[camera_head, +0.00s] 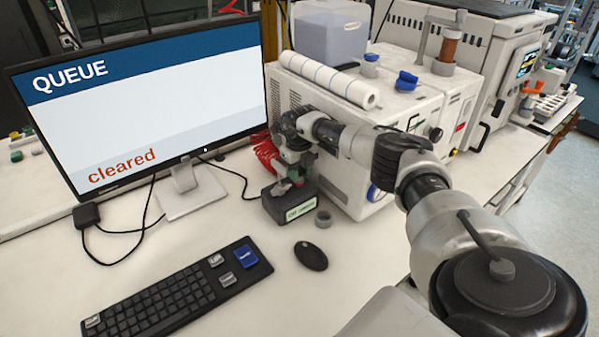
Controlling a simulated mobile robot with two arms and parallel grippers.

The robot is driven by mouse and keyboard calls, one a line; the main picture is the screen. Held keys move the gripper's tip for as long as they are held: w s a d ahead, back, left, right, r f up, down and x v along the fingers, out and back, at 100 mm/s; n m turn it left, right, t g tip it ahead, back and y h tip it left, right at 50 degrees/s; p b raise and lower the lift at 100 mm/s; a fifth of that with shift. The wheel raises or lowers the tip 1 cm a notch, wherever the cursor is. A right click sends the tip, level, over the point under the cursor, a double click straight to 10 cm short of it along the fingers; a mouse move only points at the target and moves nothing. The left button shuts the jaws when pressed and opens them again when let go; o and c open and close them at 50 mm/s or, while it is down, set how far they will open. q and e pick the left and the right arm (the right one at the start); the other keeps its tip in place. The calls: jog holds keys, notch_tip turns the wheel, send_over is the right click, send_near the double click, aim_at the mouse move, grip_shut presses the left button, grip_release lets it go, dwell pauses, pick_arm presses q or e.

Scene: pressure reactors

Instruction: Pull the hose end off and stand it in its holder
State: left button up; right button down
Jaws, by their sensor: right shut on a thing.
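My right arm reaches in from the lower right, and its gripper (287,184) points down over a dark block (275,208) with a pale green label, to the right of the monitor. The gripper is shut on the hose end, which is mostly hidden by the fingers; small red and grey parts show there. I cannot tell whether the hose end touches the block. A red coiled hose (265,152) lies just behind, against the white reactor unit (345,150). A small grey ring-shaped piece (323,218) stands on the bench beside the block. My left gripper is not in view.
A monitor (150,100) reading "QUEUE" and "cleared" stands at the left, with cables on the bench. A keyboard (180,295) and a mouse (311,256) lie in front. A white roll (328,80) and blue-capped items (406,81) sit on the unit.

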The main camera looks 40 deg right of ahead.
jog(key=shift+r+p, duration=2.5)
jog(key=shift+r, duration=0.55)
